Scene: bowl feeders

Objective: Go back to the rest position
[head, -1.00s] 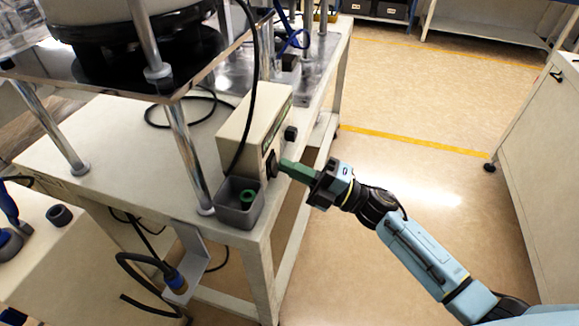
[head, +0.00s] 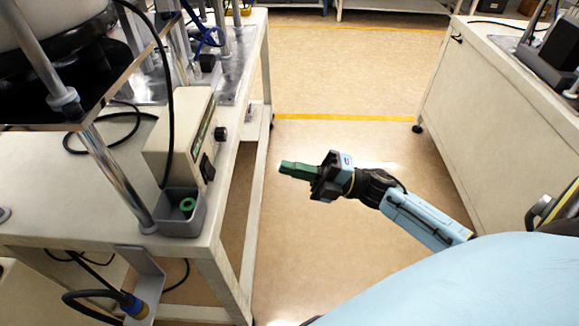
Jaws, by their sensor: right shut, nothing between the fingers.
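My right gripper (head: 297,170) is in the middle of the head view, with dark green fingers pointing left. It is shut and empty, in the open air over the floor, to the right of the feeder table. A gap of floor shows between it and the beige control box (head: 183,140), which has a dark switch and a knob on its right face. My left gripper is not in view.
The feeder table (head: 85,190) stands at the left. A grey bin (head: 180,222) at its corner holds a green ring (head: 187,206). A beige cabinet (head: 490,120) stands at the right. The floor (head: 350,60) between them is clear, with yellow lines.

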